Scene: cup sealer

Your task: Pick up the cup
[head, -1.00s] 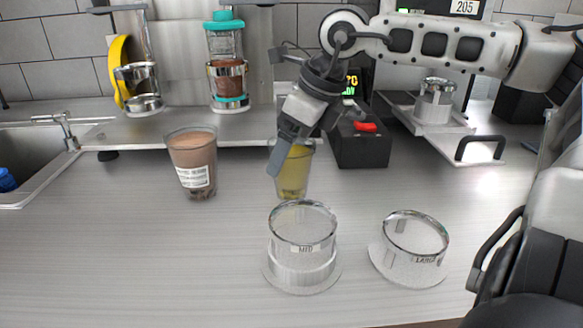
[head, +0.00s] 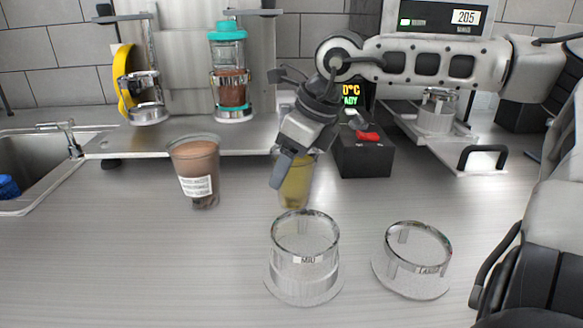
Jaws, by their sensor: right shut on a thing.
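A cup with yellow-green liquid (head: 297,186) stands in the middle of the counter, partly hidden behind my right gripper (head: 284,165). The right gripper reaches down from the right and is shut on this cup near its upper part. The cup looks upright; I cannot tell whether its base touches the counter. A second cup with brown liquid and a white label (head: 197,172) stands to the left, apart from the gripper. My left gripper is not in view.
Two clear ring holders, one marked MID (head: 304,262) and one marked LARGE (head: 413,262), stand in front. A black box with a red switch (head: 362,155) is behind the gripper. A sealing machine (head: 440,120) stands back right. A sink (head: 40,165) is at left.

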